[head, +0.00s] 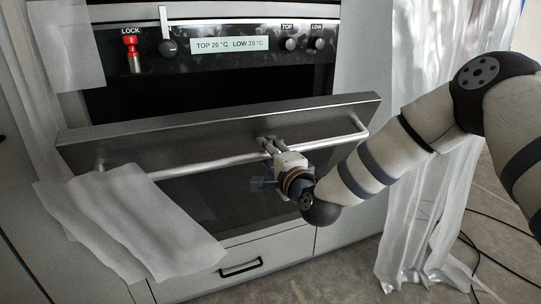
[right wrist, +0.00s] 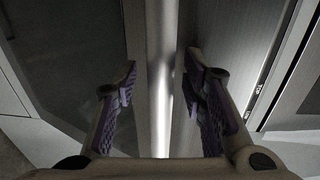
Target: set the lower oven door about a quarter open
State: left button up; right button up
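The lower oven door (head: 230,117) is tilted outward at its top edge, partly open, with a dark gap above it. Its long bar handle (head: 215,161) runs across the front and also shows in the right wrist view (right wrist: 163,80). My right gripper (head: 268,146) is at the handle, right of its middle. In the right wrist view its two fingers (right wrist: 160,82) stand on either side of the bar, with visible gaps, so it is open around the bar. My left gripper is not in view.
A pale cloth or sheet (head: 135,225) hangs over the left end of the handle. The control panel (head: 230,45) above has knobs, a display and a red lock lever (head: 132,50). A drawer (head: 240,267) is below. Plastic sheeting (head: 435,200) and cables (head: 490,240) are at right.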

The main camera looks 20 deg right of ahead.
jog(key=s, duration=1.2)
jog(key=shift+d+r, duration=0.2)
jog(key=shift+r, duration=0.2)
jog(key=s+a+f+n+g+y+p, duration=0.15)
jog(key=s+f+n+g, duration=0.25)
jog(key=s+f, duration=0.45)
jog(key=s+a+f+n+g, duration=0.2)
jog(key=s+f+n+g, duration=0.3)
jog(key=f, duration=0.7)
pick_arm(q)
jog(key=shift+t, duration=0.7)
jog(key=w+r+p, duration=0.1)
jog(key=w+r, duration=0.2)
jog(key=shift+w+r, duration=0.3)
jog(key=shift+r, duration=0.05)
pick_arm(e)
jog(key=s+d+f+n+g, duration=0.1)
jog(key=s+f+n+g, duration=0.1)
jog(key=s, duration=0.8)
jog(key=s+d+f+n+g+h, duration=0.1)
jog(key=s+g, duration=0.4)
jog(key=s, duration=0.6)
jog(key=s+d+f+n+g+h, duration=0.1)
jog(key=s+f+n, duration=0.4)
jog(key=s, duration=0.5)
jog(key=d+g, duration=0.1)
jog(key=g, duration=0.1)
jog(key=shift+s+d+f+g, duration=0.15)
jog(key=shift+s+f+g, duration=0.15)
jog(key=shift+s+g, duration=0.1)
